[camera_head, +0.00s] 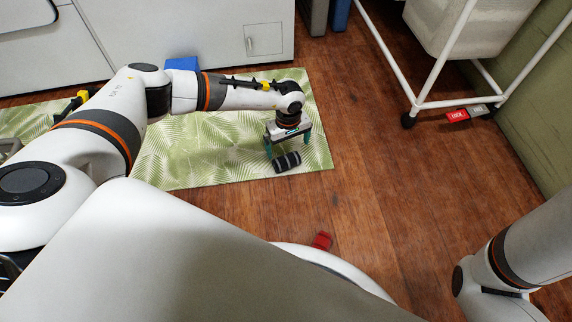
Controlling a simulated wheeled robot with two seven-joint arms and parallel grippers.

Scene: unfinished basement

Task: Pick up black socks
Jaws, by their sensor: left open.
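The black socks (287,162) are a small dark rolled bundle with lighter bands, lying on the green leaf-patterned mat (210,172). My left gripper (287,150) points down just above the bundle, with its two teal fingers apart. One finger is to the left of the socks and the other is behind their right end. I cannot tell whether the fingers touch the socks. My right arm shows at the lower right, but its gripper is out of the view.
A white cabinet (180,30) stands behind the mat, with a blue item (182,63) at its foot. A white wheeled rack (470,100) stands at the right, with a red tag (457,115) near it. A red object (322,241) lies near my base. Wooden floor (370,180) is clear right of the mat.

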